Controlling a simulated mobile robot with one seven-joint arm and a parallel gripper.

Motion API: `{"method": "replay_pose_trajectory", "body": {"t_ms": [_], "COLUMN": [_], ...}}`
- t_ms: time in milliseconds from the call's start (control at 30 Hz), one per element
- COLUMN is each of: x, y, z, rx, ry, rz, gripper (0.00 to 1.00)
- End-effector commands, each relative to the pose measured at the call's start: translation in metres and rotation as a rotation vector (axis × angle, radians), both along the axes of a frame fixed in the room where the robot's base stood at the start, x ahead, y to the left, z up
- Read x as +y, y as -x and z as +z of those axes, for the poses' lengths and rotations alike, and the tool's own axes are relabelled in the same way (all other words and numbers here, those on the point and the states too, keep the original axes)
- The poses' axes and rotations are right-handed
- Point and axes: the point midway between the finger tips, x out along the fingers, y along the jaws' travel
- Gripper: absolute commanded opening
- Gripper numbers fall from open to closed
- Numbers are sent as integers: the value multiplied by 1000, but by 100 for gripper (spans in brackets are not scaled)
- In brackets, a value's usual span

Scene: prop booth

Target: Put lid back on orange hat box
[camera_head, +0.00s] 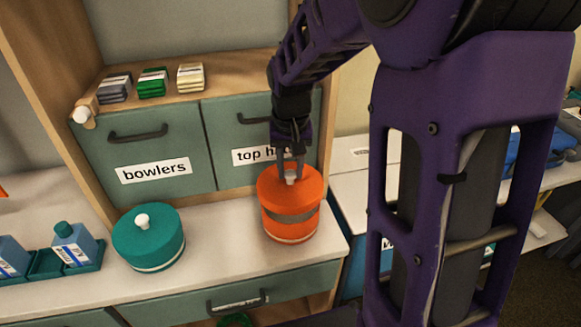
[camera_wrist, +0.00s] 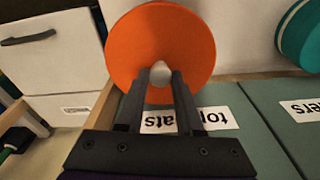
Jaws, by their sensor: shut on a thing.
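The orange hat box (camera_head: 290,232) stands upright on the right end of the pale counter, with a grey band around its side. Its orange lid (camera_head: 268,193) is on top of the box, roughly level; I cannot tell whether it is fully seated. My gripper (camera_head: 291,178) points down from above and is shut on the lid's white knob. In the wrist view the round orange lid (camera_wrist: 190,35) fills the upper middle, with the pale knob (camera_wrist: 161,70) between the fingertips. The lid hides the box there.
A teal round box (camera_head: 150,245) with a white knob stands left of the orange one. Green drawers labelled "bowlers" (camera_head: 150,185) and "top hats" rise close behind. A teal tray (camera_head: 48,265) with bottles is at far left. The counter's right edge (camera_head: 340,235) is near.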

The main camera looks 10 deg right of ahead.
Motion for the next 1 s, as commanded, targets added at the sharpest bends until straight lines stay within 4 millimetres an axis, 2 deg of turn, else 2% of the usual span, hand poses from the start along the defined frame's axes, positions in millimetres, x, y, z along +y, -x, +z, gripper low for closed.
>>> {"method": "replay_pose_trajectory", "body": {"t_ms": [33, 500, 1000], "x": [0, 0, 0], "y": [0, 0, 0], "z": [-8, -50, -55], "rx": [1, 1, 0], "ry": [0, 1, 0], "rz": [0, 0, 0], "gripper": [0, 0, 0]}}
